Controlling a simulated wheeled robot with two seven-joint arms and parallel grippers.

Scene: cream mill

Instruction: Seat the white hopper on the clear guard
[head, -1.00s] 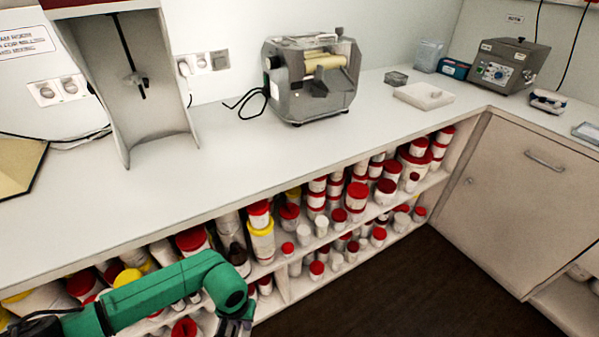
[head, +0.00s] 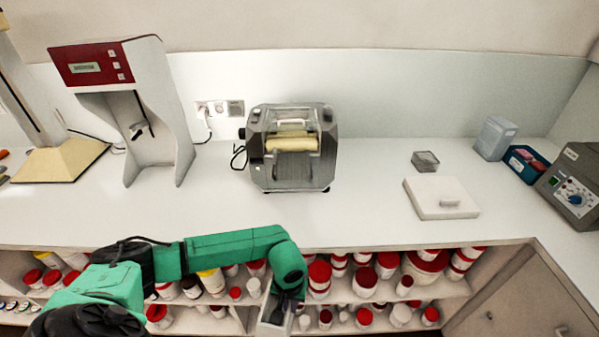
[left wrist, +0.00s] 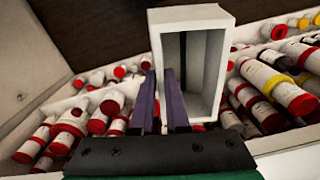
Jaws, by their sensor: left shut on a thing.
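The white hopper (left wrist: 210,15) is an open box with thick white walls in the left wrist view. It also shows at the bottom of the head view (head: 270,327), partly cut off and hidden by my gripper. My left gripper (left wrist: 160,75) is shut on one side wall of it. In the head view my left gripper (head: 287,300) is in front of the counter, below its top. The grey mill (head: 258,176) with cream rollers stands on the counter, farther back. My right gripper is not in view.
The counter (head: 370,215) is clear in front of the mill. A red-fronted stand (head: 160,85) is to the left. A flat white box (head: 430,205) and a small grey container (head: 425,160) lie to the right. Shelves of red-lidded jars (head: 365,280) are below the counter.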

